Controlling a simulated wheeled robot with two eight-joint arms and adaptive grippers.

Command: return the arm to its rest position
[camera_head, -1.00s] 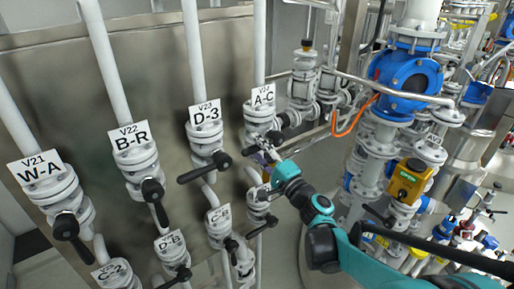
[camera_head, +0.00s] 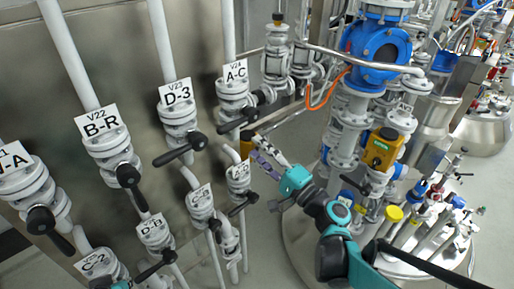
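My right arm comes in from the lower right, with a teal wrist. Its gripper (camera_head: 257,150) points up and left, in front of the lower end of the A-C pipe. Its fingers are small and close to the background fittings, so I cannot tell how far apart they are. I see nothing clearly held. The A-C valve (camera_head: 233,92) has a black handle above and left of the gripper. The D-3 valve (camera_head: 180,115) stands further left. A small teal part of mine shows at the bottom edge on the left; no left gripper is clearly seen.
The B-R valve (camera_head: 108,143) and several lower labelled valves with black handles line the metal panel (camera_head: 115,50) at left. A blue flanged valve (camera_head: 375,50) and a yellow box (camera_head: 381,149) stand right of the gripper. Grey floor shows between panel and vessel.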

